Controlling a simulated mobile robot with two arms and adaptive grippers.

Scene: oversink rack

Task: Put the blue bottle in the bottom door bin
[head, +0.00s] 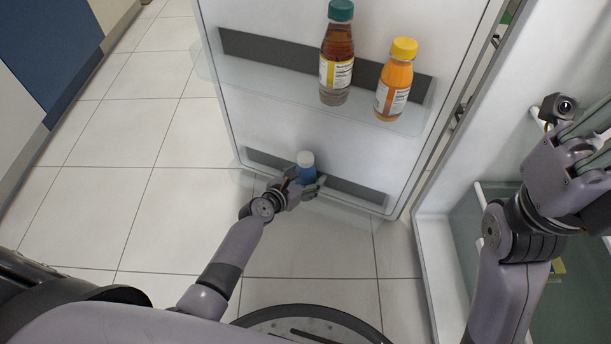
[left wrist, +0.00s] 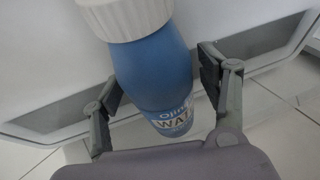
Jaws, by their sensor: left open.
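The blue bottle (head: 306,174) with a white cap is at the bottom door bin (head: 349,204) of the open fridge door. It also shows in the left wrist view (left wrist: 157,70), with its label low on its side. My left gripper (head: 307,186) is open, with one finger on each side of the bottle; in the left wrist view (left wrist: 158,90) a gap shows at the right finger. I cannot tell whether the bottle's base rests on the bin floor. My right gripper (head: 575,160) is at the right, away from the bottle, and its fingertips are unclear.
The upper door bin (head: 262,88) holds a dark brown bottle with a teal cap (head: 337,55) and an orange bottle with a yellow cap (head: 395,82). The fridge interior (head: 570,300) is at the right. Tiled floor (head: 110,190) at the left is clear.

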